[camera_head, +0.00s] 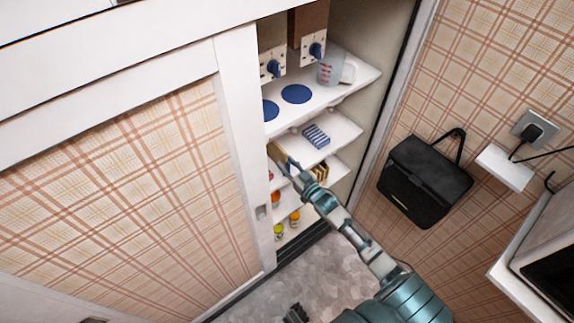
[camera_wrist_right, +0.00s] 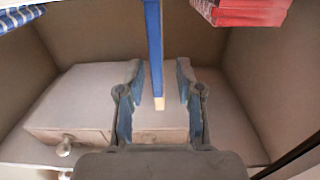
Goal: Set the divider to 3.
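Two white dial panels with blue knobs, the left dial (camera_head: 272,67) and the right dial (camera_head: 313,48), are at the top of the open cabinet in the head view. Their marks are too small to read. I cannot tell which thing is the divider. My right gripper (camera_head: 287,166) reaches into the cabinet near the lower shelves. In the wrist view the right gripper (camera_wrist_right: 159,98) is open, one finger each side of a narrow blue bar (camera_wrist_right: 154,50) with a pale tip. A gap shows on both sides of the bar.
Cabinet shelves hold blue discs (camera_head: 296,94), a measuring cup (camera_head: 333,69), a blue-striped item (camera_head: 316,136) and small fruit-like objects (camera_head: 278,230). Red items (camera_wrist_right: 240,10) and a pale box (camera_wrist_right: 75,105) are near the right gripper. A black bag (camera_head: 425,180) hangs on the right wall.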

